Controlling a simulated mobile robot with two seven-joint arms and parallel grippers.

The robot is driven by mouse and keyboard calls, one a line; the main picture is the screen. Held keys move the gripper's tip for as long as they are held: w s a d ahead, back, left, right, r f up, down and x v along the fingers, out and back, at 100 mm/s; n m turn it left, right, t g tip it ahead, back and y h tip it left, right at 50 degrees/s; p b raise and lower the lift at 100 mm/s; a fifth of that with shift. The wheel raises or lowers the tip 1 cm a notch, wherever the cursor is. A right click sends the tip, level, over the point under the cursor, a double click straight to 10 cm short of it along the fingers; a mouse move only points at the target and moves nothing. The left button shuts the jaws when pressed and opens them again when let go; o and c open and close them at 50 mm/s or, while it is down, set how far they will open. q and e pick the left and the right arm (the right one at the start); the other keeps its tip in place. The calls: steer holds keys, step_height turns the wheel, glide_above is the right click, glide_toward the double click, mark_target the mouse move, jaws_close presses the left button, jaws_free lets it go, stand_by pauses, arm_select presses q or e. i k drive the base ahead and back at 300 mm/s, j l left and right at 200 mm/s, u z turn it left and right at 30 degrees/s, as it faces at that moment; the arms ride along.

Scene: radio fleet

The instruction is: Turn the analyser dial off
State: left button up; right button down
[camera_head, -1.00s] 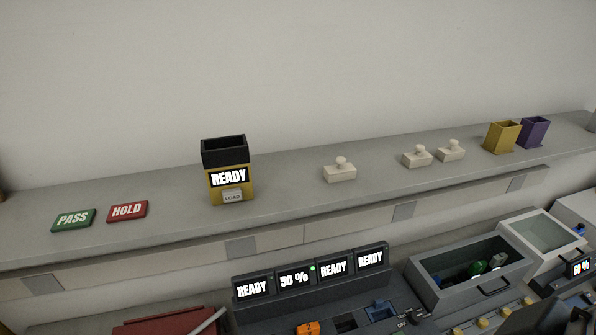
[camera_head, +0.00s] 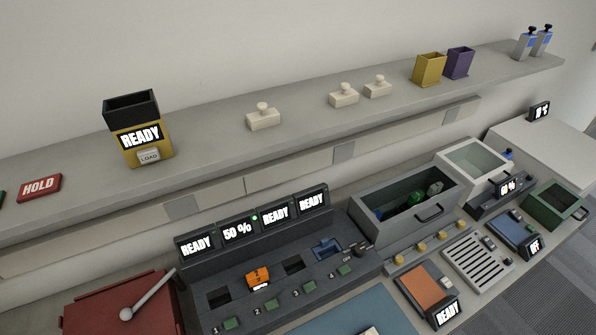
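No part is plainly labelled as the analyser. A small dark knob (camera_head: 361,249) sits at the right end of a dark multi-bay unit (camera_head: 330,276), with a small OFF marking (camera_head: 347,259) beside it. Its exact setting is too small to tell. The multi-bay unit's screens read READY, 50 %, READY and READY, with a green light by the 50 % screen. At the right, a blue-topped device (camera_head: 514,228) has a screen that appears to read OFF (camera_head: 535,244). Neither of my grippers is in view.
An orange-topped device (camera_head: 424,288) reads READY. A grey open bin (camera_head: 365,213) holds green items. A red box with a silver lever (camera_head: 148,294) is at lower left. The shelf above carries a yellow READY box (camera_head: 148,145), white knobbed blocks and cups.

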mark_target(359, 251)
steer(key=z, duration=0.55)
steer(key=i+l+u, duration=0.1)
steer(key=l+u, duration=0.35)
steer(key=l, duration=0.25)
steer(key=i+j+u, duration=0.1)
steer(key=i+u, duration=0.15)
steer(key=u, duration=0.15)
steer(key=i+u, duration=0.2)
steer(key=u, duration=0.2)
